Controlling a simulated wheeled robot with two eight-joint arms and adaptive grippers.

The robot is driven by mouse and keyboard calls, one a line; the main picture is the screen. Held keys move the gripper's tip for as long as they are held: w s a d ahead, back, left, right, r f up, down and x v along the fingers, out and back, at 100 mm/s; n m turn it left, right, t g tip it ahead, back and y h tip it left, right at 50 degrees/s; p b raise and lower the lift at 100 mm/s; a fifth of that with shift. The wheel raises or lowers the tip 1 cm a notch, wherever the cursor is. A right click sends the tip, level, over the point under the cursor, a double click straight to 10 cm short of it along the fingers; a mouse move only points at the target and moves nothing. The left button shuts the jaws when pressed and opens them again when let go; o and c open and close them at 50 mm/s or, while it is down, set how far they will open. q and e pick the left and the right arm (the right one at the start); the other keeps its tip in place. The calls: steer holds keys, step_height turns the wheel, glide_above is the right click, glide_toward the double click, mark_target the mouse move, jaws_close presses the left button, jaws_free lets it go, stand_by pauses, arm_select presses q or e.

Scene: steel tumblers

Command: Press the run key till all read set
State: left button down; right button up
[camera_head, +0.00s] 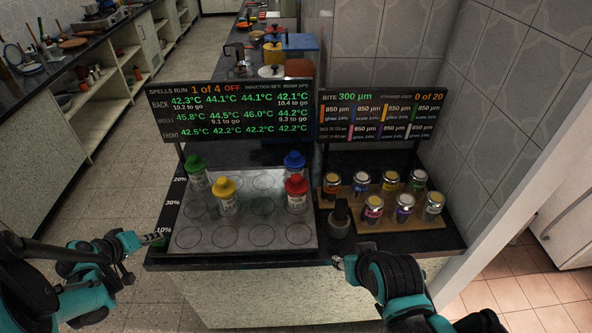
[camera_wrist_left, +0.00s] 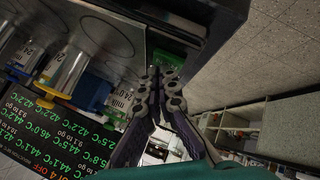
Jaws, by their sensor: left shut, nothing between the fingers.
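The left display (camera_head: 232,110) reads "Spells run 1 of 4 OFF" above rows of green temperatures, some with "to go" values. A green-capped tumbler (camera_head: 196,181), yellow-capped tumbler (camera_head: 229,206), blue-capped tumbler (camera_head: 294,176) and red-capped tumbler (camera_head: 297,202) stand on the plate. My right gripper (camera_head: 338,262) is near the counter's front edge.
A wooden tray (camera_head: 408,222) at right holds several metal-lidded jars. A dark grinder-like object (camera_head: 340,215) stands between plate and tray. A second display (camera_head: 381,116) reads "Bite 300 µm" and "0 of 20". The plate's front row is clear.

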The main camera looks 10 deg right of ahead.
mark_target(158, 243)
stand_by(0.4)
arm_select(q)
steer(key=shift+r+p, duration=0.35)
step_height(158, 243, up, 6)
steer(key=p, duration=0.4)
steer(key=shift+r+p, duration=0.1)
steer(key=shift+p, duration=0.25)
